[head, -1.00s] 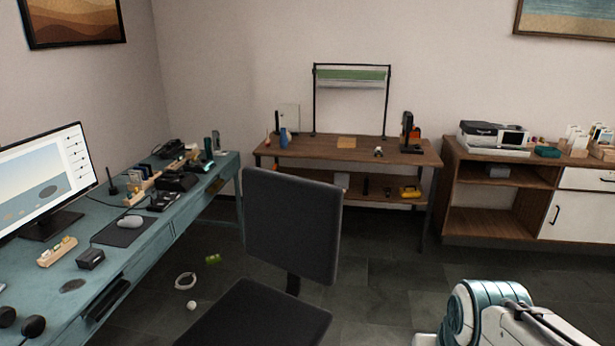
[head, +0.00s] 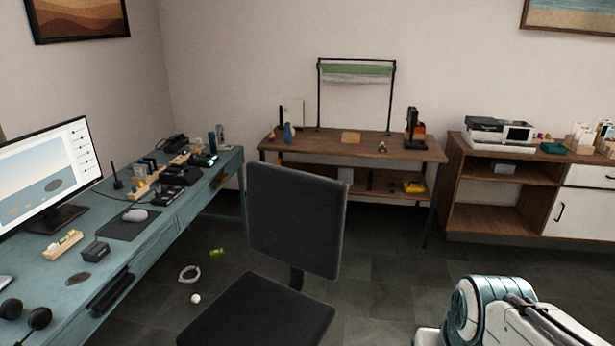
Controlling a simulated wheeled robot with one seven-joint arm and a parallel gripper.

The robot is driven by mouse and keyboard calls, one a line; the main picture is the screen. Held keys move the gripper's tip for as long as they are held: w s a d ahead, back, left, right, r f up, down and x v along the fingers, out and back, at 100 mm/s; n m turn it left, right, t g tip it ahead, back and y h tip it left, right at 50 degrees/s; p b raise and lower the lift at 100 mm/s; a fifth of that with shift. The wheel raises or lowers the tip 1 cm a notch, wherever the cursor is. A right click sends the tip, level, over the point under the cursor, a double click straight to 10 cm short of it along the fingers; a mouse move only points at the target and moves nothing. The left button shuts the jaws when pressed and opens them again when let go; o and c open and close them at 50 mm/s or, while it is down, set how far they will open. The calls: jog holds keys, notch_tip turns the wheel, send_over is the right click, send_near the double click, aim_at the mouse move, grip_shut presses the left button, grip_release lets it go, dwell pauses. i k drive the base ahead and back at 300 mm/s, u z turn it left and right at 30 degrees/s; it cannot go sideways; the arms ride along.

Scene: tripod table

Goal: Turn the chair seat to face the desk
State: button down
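The dark grey office chair stands in the middle foreground, right of the desk. Its backrest (head: 298,220) is upright on the far side of the seat (head: 257,315), joined by a short dark bracket. The seat's near edge is cut off by the frame bottom, and its base is hidden. The seat's open side points toward the near left, not squarely at the desk. The blue-green desk (head: 150,262) runs along the left and carries a monitor (head: 52,172). Part of my arm shows at the bottom right, apart from the chair. My gripper is out of view.
A wooden workbench (head: 390,147) stands behind the chair, a cabinet (head: 480,218) at right. Floor right of the chair is clear.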

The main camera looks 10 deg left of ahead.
aim_at(296, 218)
jog(key=u, duration=0.1)
jog(key=i, duration=1.45)
jog(key=u, duration=0.55)
